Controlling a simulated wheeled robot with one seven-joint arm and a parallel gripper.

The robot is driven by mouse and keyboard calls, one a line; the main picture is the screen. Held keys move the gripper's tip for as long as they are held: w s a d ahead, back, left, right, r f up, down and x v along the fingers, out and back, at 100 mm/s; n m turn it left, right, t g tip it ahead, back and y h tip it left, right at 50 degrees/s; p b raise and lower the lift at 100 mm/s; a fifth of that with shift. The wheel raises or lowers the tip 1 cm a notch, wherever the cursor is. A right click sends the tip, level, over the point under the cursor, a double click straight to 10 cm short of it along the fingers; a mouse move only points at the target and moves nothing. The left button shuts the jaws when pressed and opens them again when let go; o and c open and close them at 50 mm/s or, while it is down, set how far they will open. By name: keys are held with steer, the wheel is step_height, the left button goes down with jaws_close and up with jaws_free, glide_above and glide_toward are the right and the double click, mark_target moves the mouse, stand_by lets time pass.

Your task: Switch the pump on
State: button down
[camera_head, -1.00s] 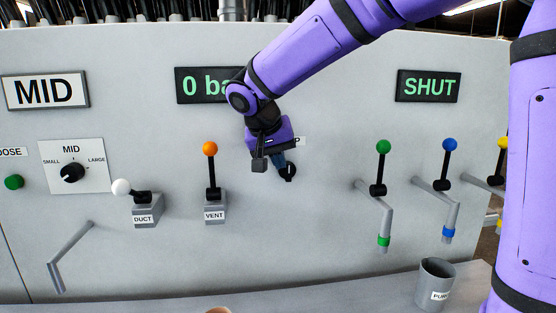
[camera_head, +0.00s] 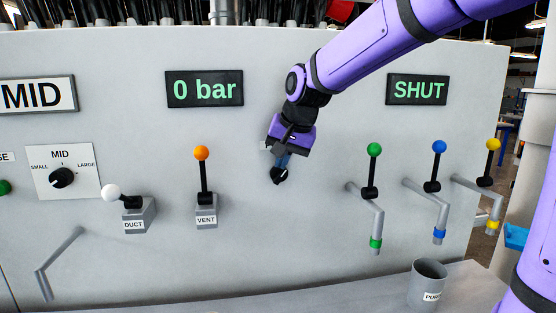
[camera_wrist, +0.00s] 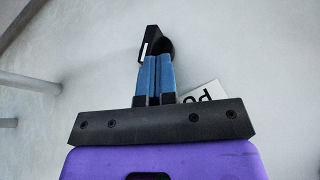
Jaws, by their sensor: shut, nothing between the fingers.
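The black pump knob (camera_head: 279,175) sits on the grey panel below the pressure display. In the wrist view the knob (camera_wrist: 149,42) is a black bar with a white line, on a round base. My gripper (camera_head: 282,165) is shut with nothing between its blue fingers. In the wrist view its fingertips (camera_wrist: 155,58) are right at the knob's near end, beside or against it; I cannot tell whether they touch. The gripper covers part of the knob in the head view.
The pressure display (camera_head: 204,89) reads "0 bar" and another display (camera_head: 418,90) reads "SHUT". An orange-topped VENT lever (camera_head: 203,175) stands to the left. Green (camera_head: 373,150), blue (camera_head: 438,147) and yellow (camera_head: 493,145) levers stand right. A grey cup (camera_head: 428,283) is on the ledge.

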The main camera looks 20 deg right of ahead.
steer(key=shift+d+y, duration=0.2)
steer(key=shift+y, duration=0.1)
steer(key=shift+d+f, duration=0.1)
steer(key=shift+d, duration=0.05)
steer(key=shift+r, duration=0.85)
